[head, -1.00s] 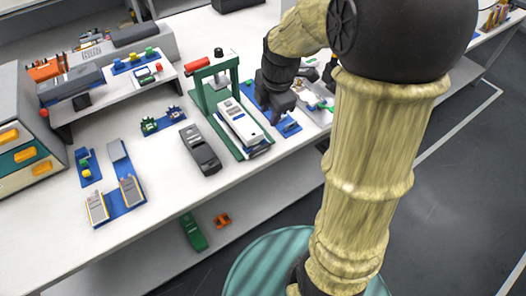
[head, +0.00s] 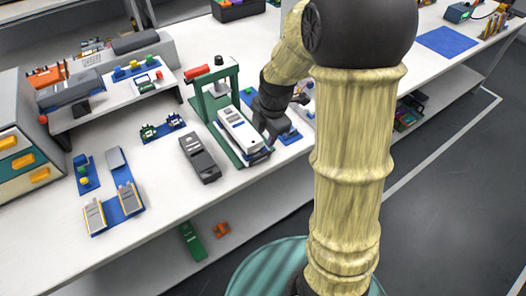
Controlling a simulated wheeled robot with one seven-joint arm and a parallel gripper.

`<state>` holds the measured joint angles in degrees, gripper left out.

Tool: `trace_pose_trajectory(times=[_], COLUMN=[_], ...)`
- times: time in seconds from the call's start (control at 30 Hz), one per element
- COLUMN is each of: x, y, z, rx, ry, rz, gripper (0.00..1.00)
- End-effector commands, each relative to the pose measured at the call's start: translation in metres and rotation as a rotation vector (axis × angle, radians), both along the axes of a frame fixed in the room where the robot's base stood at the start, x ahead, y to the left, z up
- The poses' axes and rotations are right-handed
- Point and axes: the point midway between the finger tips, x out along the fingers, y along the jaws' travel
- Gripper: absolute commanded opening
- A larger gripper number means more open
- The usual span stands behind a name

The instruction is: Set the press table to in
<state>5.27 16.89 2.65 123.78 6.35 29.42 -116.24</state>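The press is a green upright frame (head: 211,98) with a red handle and a black knob on top, on a long green base. Its press table, a white and grey slab (head: 241,132), lies on that base and sticks out in front of the frame, toward the table's front edge. My gripper (head: 269,136) is low, right beside the slab's right side near its front end. Whether it touches the slab cannot be told. The fingers are small, dark and partly merged, so their opening is unclear.
A dark grey device (head: 199,157) lies just left of the press. Blue trays with small parts (head: 120,207) are further left. A blue mat (head: 290,136) lies right of my gripper. A low white shelf (head: 115,88) stands behind. White table surface is clear in front.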

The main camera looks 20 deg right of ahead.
Motion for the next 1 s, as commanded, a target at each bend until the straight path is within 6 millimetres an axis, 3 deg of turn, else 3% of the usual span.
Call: trace_pose_trajectory(times=[0.53,0.7,0.97,1.0], x=[0.016,0.019,0.019,0.019], y=[0.006,0.007,0.007,0.007], z=[-0.092,-0.104,-0.105,-0.105], rx=[0.000,-0.001,-0.001,-0.001], ry=[0.003,0.000,-0.001,-0.001], rz=[0.000,0.001,0.002,0.001], gripper=[0.34,0.34,0.34,0.30])
